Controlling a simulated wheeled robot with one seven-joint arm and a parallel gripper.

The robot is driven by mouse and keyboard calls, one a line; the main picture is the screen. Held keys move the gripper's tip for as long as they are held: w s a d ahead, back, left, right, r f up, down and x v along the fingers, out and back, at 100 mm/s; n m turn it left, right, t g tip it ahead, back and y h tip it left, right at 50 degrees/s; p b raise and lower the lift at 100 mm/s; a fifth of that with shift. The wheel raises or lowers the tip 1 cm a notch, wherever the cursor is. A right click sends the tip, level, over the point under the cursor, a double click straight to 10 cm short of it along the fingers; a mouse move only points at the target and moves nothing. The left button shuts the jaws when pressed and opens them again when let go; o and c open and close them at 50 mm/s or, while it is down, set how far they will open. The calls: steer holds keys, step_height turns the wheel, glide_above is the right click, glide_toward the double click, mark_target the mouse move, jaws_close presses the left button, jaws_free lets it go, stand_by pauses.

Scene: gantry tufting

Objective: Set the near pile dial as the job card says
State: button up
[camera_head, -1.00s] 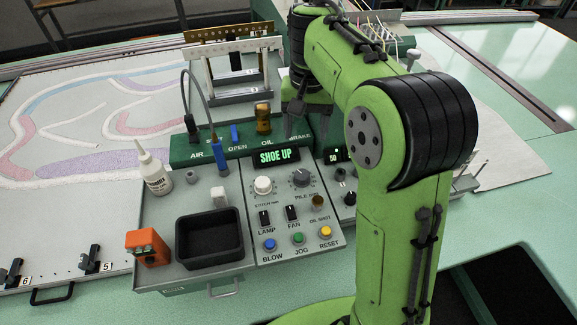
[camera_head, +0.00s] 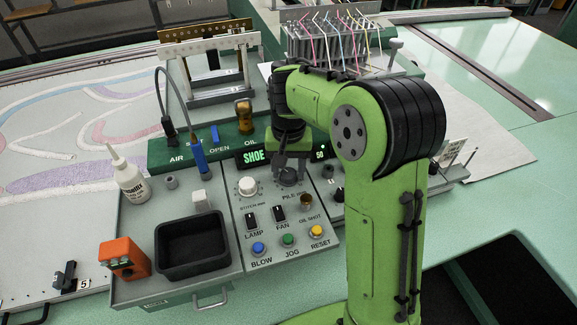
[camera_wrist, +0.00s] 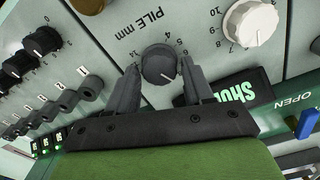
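The near pile dial is a round dark grey knob marked PILE mm (camera_wrist: 158,62), with a numbered scale around it. It also shows in the head view (camera_head: 289,178), partly hidden under my gripper (camera_head: 284,160). In the wrist view my gripper (camera_wrist: 160,70) points at the dial, one finger on either side of it. The fingers are apart, with narrow gaps to the knob; I cannot tell whether either touches it. The dial's exact setting is too small to read. A white card with dark print (camera_head: 453,151) stands at the right; its text is unreadable.
The white stitch dial (camera_head: 247,187) sits close left of the pile dial. Lamp (camera_head: 251,220) and fan (camera_head: 279,214) switches and blue, green and yellow buttons lie in front. A lit display (camera_head: 254,156) is behind. A black tray (camera_head: 193,270) and glue bottle (camera_head: 130,180) stand left.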

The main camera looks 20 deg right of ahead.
steer(key=c, duration=0.7)
steer(key=shift+c, duration=0.2)
steer(key=shift+m, duration=0.3)
steer(key=m, duration=0.3)
steer(key=shift+d, duration=0.1)
steer(key=m, duration=0.5)
steer(key=m+b, duration=0.1)
steer(key=m, duration=0.2)
steer(key=shift+s+m, duration=0.1)
steer(key=shift+m, duration=0.2)
steer(key=shift+m+b, duration=0.45)
steer(key=shift+m, duration=1.35)
